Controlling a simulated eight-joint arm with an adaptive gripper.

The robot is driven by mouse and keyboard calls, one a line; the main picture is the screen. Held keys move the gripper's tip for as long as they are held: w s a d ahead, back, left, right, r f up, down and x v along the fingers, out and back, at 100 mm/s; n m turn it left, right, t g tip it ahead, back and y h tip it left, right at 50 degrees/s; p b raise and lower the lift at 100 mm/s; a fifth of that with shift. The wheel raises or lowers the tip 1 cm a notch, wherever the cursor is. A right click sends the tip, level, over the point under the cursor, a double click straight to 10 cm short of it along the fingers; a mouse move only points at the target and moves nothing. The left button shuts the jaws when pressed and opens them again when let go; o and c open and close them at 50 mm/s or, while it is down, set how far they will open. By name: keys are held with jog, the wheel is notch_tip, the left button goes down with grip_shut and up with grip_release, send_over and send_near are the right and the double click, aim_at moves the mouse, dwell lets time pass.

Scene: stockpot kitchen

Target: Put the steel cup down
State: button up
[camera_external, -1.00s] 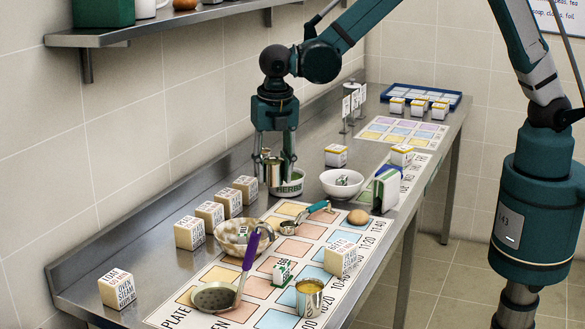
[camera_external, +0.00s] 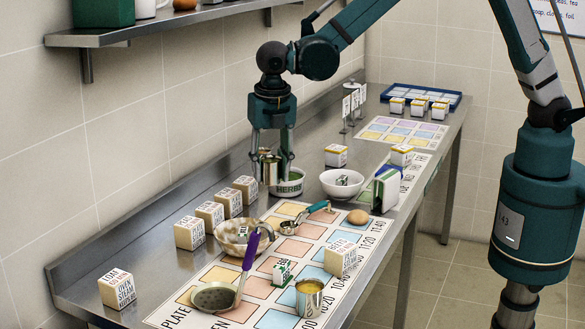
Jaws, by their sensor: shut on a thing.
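My gripper (camera_external: 272,172) is pointing down over the back part of the steel counter, shut on a steel cup (camera_external: 268,167). The cup looks upright, partly covered by the fingers. The white bowl marked HERBS (camera_external: 290,187) is right beside the cup in the picture and partly behind a finger. I cannot tell whether the cup's base touches the counter. A second steel cup (camera_external: 309,299) with yellow contents stands at the front edge of the printed mat.
Several label blocks (camera_external: 210,215) stand left of the cup. A bowl (camera_external: 229,238), a skimmer with a purple handle (camera_external: 249,251) and a scoop (camera_external: 292,227) lie nearer the front. A white bowl (camera_external: 342,190) stands to the right. Bare counter (camera_external: 165,270) shows at the left.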

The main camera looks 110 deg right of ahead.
jog(key=w+a+r+n, duration=0.1)
jog(key=w+a+r, duration=0.3)
jog(key=w+a, duration=0.65)
jog(key=w+a+r+n, duration=0.1)
jog(key=a+r, duration=0.3)
jog(key=a, duration=0.9)
jog(key=w+a+r+n, duration=0.1)
jog(key=w+a+r, duration=0.2)
jog(key=a, duration=1.1)
jog(key=w+a+r+n, duration=0.1)
jog(key=a+r, duration=0.5)
jog(key=a, duration=0.7)
jog(key=shift+w+a+r+n+t+p, duration=0.3)
jog(key=shift+w+a+r+n, duration=0.1)
jog(key=shift+w, duration=0.45)
jog(key=shift+f, duration=0.1)
notch_tip(320, 180, down, 24)
jog(key=shift+d+r+b, duration=0.1)
jog(key=shift+r+b, duration=0.05)
jog(key=shift+b, duration=0.2)
jog(key=shift+f, duration=2.1)
jog(key=shift+f, duration=0.15)
